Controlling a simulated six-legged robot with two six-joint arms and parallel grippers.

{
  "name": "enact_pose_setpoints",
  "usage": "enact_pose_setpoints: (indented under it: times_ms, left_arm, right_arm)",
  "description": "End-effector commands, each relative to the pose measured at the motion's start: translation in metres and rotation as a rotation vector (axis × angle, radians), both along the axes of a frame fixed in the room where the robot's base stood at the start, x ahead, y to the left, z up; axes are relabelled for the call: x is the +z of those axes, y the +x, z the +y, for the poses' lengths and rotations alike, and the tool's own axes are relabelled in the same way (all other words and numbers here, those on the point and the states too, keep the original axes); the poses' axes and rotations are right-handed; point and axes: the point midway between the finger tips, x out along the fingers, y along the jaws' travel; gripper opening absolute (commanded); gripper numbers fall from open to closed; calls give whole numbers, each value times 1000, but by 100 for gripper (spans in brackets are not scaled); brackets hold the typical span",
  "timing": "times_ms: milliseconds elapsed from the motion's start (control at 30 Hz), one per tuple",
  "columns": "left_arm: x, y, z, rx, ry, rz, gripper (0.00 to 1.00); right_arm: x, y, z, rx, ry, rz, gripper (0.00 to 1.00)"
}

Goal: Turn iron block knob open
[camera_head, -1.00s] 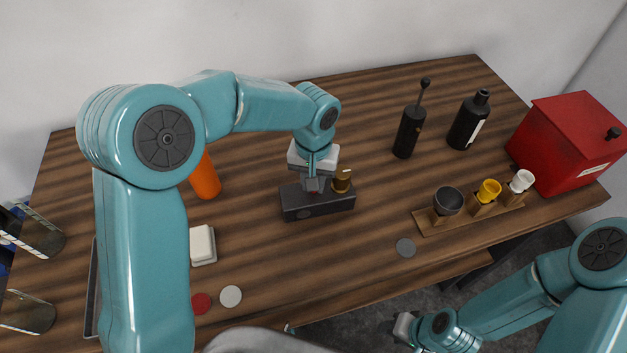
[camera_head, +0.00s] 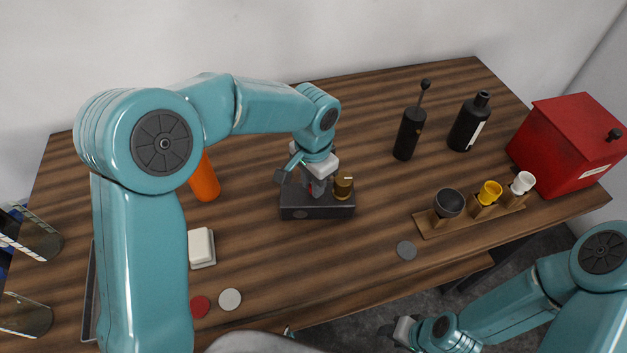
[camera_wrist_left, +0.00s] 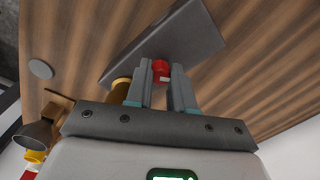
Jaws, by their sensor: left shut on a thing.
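The dark grey iron block (camera_head: 300,213) sits on the wooden table in front of my left arm. A small red knob (camera_wrist_left: 161,68) with a pale mark is on the block. A brass cylinder (camera_head: 343,186) stands at the block's right end. My left gripper (camera_head: 316,190) is over the block. In the left wrist view its fingers (camera_wrist_left: 164,78) are shut on the red knob, beside the brass cylinder (camera_wrist_left: 120,88). In the head view the fingers mostly hide the knob. My right gripper (camera_head: 403,330) is low, off the table's front edge; its jaws are unclear.
An orange cylinder (camera_head: 205,180) and a white square block (camera_head: 201,246) are left of the iron block. A cup rack (camera_head: 430,224), black bottles (camera_head: 467,125) and a red box (camera_head: 565,140) stand right. The table around the iron block is clear.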

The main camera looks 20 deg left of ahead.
Motion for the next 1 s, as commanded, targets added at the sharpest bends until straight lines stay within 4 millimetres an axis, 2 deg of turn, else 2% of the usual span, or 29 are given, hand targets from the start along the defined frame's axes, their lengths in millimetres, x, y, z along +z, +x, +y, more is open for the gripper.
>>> enact_pose_setpoints:
  times_ms: [967,1000]
  left_arm:
    - [2,1,0,3,-1,-4,0]
    - [2,1,0,3,-1,-4,36]
  right_arm:
    - [0,0,0,0,0,0,43]
    - [0,0,0,0,0,0,43]
